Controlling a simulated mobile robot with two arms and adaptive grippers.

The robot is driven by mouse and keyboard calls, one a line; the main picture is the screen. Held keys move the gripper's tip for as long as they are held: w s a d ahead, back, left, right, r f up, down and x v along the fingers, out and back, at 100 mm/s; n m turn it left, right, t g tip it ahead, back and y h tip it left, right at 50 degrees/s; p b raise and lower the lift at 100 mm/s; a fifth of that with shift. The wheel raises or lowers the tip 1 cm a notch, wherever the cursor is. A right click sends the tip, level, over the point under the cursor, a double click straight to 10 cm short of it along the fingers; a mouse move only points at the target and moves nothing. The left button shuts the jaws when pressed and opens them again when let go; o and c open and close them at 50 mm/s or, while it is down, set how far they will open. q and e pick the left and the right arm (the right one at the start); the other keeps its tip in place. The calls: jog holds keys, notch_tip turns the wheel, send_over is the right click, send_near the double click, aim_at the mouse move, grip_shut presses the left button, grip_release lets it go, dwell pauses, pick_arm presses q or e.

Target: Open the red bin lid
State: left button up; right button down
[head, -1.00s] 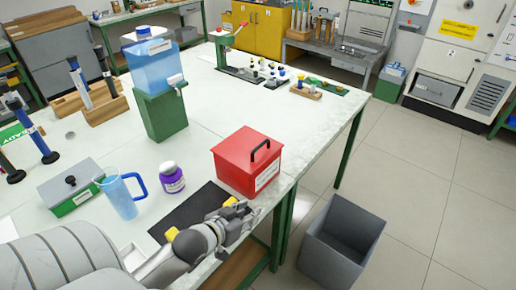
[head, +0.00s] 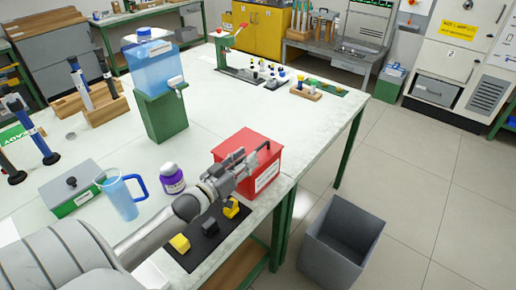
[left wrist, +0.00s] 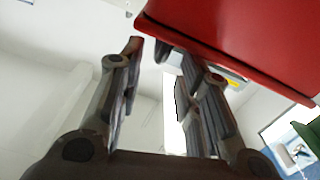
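The red bin (head: 268,174) stands near the right edge of the white table. Its red lid (head: 245,136) is down, with a black handle (head: 266,149) on top. My left gripper (head: 248,163) is at the near left side of the bin, beside the handle, and hides part of the lid and front. In the left wrist view the two fingers (left wrist: 162,62) are apart with nothing seen held between them. The red bin (left wrist: 245,40) fills the top right there. Whether a finger touches the handle is not clear. My right gripper is not in view.
A black mat (head: 188,257) with yellow and black pieces lies below my left arm. A purple bottle (head: 172,180), a blue pitcher (head: 120,198) and a water dispenser (head: 150,65) stand left of the bin. A grey waste bin (head: 340,245) is on the floor.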

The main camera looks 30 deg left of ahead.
aim_at(258, 148)
pick_arm(q)
jog(key=shift+w+d+p, duration=0.15)
jog(key=shift+w+p, duration=0.05)
jog(key=shift+w, duration=1.35)
jog(key=shift+w+d+p, duration=0.1)
jog(key=shift+w+p, duration=0.05)
jog(key=shift+w, duration=1.4)
grip_shut()
